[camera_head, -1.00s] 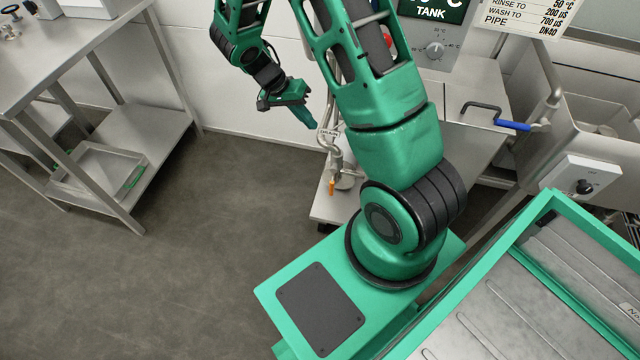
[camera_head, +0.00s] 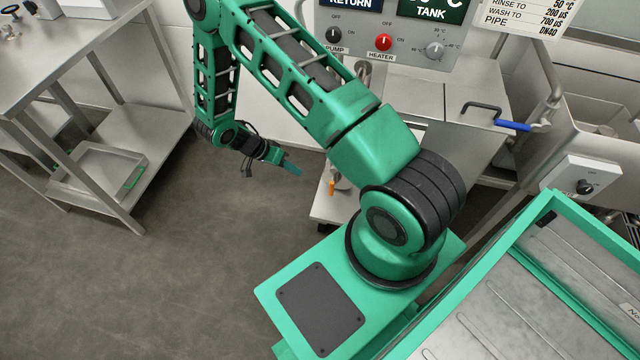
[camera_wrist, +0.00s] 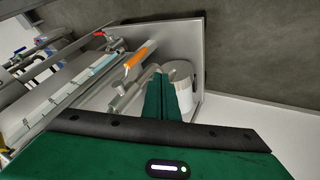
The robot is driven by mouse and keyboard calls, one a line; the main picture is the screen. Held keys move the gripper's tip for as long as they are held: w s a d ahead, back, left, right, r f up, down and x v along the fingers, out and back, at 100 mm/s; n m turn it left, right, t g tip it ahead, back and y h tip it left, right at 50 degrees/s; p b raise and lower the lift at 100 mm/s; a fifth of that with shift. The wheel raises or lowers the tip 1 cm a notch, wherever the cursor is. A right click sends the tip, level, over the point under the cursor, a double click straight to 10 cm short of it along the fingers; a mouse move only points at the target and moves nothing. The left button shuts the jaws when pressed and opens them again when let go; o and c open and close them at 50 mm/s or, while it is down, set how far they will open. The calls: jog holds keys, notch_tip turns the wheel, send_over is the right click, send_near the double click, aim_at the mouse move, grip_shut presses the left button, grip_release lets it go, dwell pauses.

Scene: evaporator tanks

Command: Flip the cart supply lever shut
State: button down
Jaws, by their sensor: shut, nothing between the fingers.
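An orange-handled lever (camera_head: 332,187) sits on a small valve low on the cart in the head view. It also shows in the wrist view (camera_wrist: 138,58), lying at a slant along a metal pipe. I cannot read a label that names it as the cart supply lever. My gripper (camera_head: 292,168) is shut and empty, to the left of and a little above the orange lever in the head view. In the wrist view its green fingers (camera_wrist: 164,82) point toward the valve area, just right of the orange lever, with no visible contact. They partly hide a white cylinder (camera_wrist: 182,80).
A red lever (camera_wrist: 100,34) and a blue lever (camera_wrist: 20,50) sit on pipes at the left of the wrist view. A blue-handled lever (camera_head: 512,125) is at the sink. A control panel (camera_head: 390,40) stands above the cart. Floor (camera_head: 190,270) at left is clear.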

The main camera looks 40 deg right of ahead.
aim_at(332, 183)
jog(key=s+d+f, duration=0.6)
jog(key=d+f, duration=0.1)
jog(key=f, duration=0.1)
jog(key=shift+d, duration=0.15)
dwell(0.3)
